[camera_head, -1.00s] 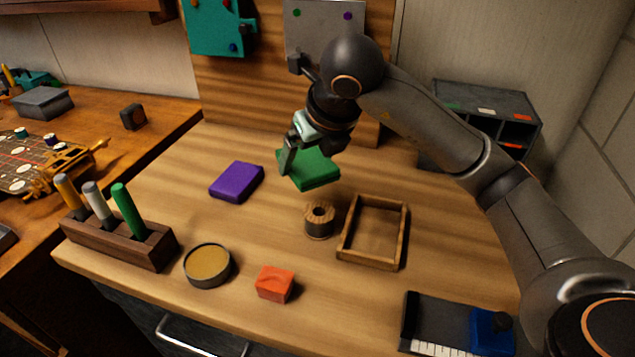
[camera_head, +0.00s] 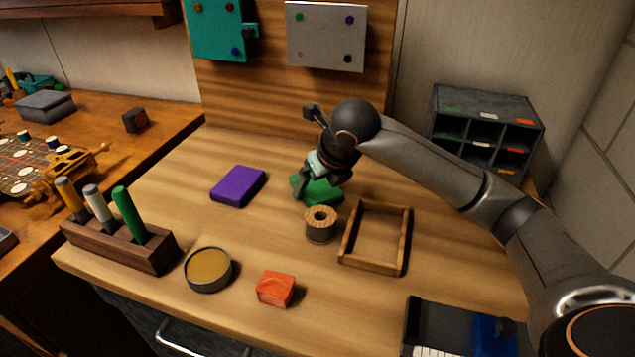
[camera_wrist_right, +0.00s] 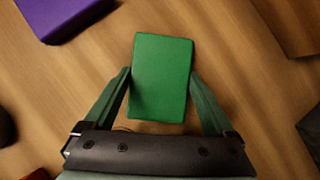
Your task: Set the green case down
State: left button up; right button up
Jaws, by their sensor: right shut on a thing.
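The green case (camera_head: 324,190) is a flat green block near the middle of the wooden table, behind the spool, partly hidden by my right gripper. In the right wrist view the green case (camera_wrist_right: 161,78) lies between the two fingers. My right gripper (camera_head: 308,192) is shut on it; its fingers also show in the right wrist view (camera_wrist_right: 160,90). The case is low, close to the tabletop; whether it touches the wood I cannot tell. My left gripper is not in view.
A wooden spool (camera_head: 320,226) stands just in front of the case, and an empty wooden frame (camera_head: 345,262) to its right. A purple case (camera_head: 238,187) lies to the left. A round tin (camera_head: 208,270), an orange block (camera_head: 275,288) and a marker rack (camera_head: 118,245) are nearer the front.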

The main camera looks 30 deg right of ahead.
jog(key=shift+f, duration=0.1)
jog(key=o, duration=1)
jog(key=shift+o, duration=0.6)
